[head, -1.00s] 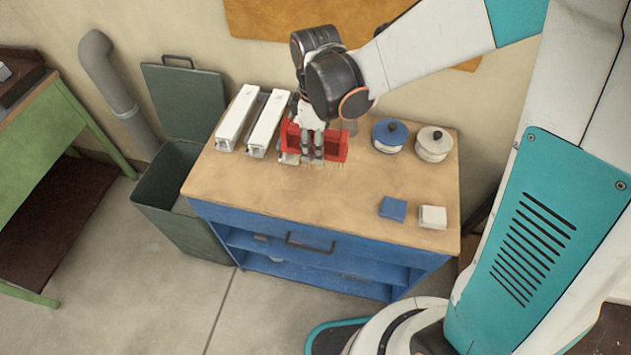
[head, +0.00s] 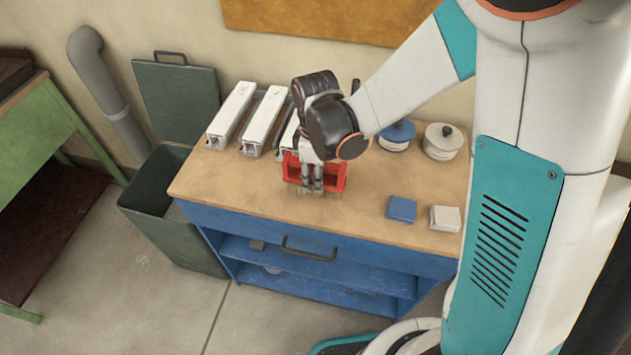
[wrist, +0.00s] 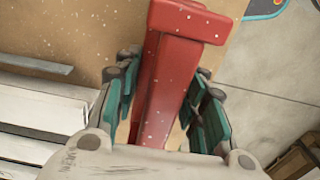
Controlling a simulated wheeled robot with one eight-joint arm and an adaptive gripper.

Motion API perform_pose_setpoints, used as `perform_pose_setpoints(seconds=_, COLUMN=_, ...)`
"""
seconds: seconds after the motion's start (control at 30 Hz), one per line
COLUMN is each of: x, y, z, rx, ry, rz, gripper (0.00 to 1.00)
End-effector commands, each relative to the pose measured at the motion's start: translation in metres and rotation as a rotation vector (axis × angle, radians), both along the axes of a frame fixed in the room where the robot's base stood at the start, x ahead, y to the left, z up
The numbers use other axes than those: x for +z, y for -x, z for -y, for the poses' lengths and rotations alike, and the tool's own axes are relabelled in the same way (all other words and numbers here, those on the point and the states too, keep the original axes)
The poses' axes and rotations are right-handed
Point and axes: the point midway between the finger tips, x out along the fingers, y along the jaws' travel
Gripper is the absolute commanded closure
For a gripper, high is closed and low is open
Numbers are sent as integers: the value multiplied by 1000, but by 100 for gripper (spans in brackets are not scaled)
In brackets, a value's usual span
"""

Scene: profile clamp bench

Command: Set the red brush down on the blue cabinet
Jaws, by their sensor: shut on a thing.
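The red brush (head: 328,178) is in my gripper (head: 312,187), over the wooden top of the blue cabinet (head: 240,188). Its bristles point down, close to the top; I cannot tell whether they touch it. In the wrist view the brush's red handle (wrist: 168,95) lies between the two teal-padded fingers of my gripper (wrist: 163,108), which is shut on it. My gripper and wrist hide part of the brush in the head view.
White profiles (head: 232,115) lie at the back left of the top. A blue lidded pot (head: 396,136) and a white one (head: 442,142) stand at the back right. A blue block (head: 401,209) and a white block (head: 445,218) sit at the front right. The front left is clear.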

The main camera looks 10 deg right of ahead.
Motion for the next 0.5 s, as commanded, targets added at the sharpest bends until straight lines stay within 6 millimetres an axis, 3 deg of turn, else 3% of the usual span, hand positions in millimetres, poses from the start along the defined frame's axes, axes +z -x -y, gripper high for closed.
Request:
perform_pose_setpoints(seconds=0.07, x=-12, y=0, z=0, rx=0, ry=0, rz=0, gripper=86)
perform_pose_setpoints(seconds=0.47, x=-15, y=0, z=0, rx=0, ry=0, rz=0, gripper=86)
perform_pose_setpoints(seconds=0.5, x=-15, y=0, z=0, rx=0, ry=0, rz=0, gripper=58)
